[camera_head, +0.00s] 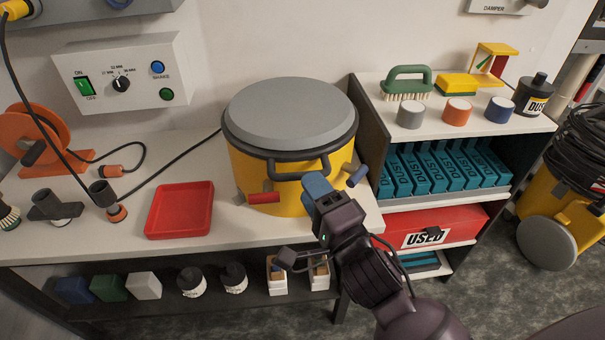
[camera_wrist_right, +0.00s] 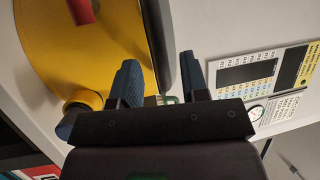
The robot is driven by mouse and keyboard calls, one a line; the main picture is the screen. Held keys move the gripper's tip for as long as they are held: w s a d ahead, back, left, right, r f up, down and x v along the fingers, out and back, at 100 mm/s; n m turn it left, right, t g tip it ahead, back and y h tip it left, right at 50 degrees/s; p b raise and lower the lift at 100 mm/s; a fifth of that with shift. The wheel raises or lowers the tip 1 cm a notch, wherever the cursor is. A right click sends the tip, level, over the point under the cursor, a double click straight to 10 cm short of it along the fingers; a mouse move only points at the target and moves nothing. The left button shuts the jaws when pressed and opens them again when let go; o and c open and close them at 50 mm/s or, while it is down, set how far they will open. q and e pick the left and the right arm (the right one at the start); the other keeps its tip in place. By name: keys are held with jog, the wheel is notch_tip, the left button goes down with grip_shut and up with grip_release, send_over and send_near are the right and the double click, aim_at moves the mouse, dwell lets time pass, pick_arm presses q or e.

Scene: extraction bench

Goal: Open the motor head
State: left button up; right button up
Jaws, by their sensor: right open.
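The motor head (camera_head: 290,105) is a grey domed lid with a dark rim, seated on a yellow drum (camera_head: 245,172). A dark handle (camera_head: 285,175) sticks out at its front. A red latch (camera_head: 264,198) is at the drum's front left, and a blue latch (camera_head: 357,176) is at its right. In the right wrist view the red latch (camera_wrist_right: 80,10) is at the top and the blue latch (camera_wrist_right: 66,122) at the lower left. My right gripper (camera_head: 318,186) is open by the handle; it also shows in the right wrist view (camera_wrist_right: 162,85). A dark bar lies beyond and between its fingertips; contact cannot be told. My left gripper is not in view.
A red tray (camera_head: 180,209) lies left of the drum on the white bench (camera_head: 110,235). A black cable runs behind it. To the right, a shelf (camera_head: 450,120) holds a brush, coloured caps and several teal boxes. A yellow vacuum body (camera_head: 560,215) stands on the floor.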

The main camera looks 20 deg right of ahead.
aim_at(303, 173)
jog(key=shift+x, duration=1.95)
grip_shut()
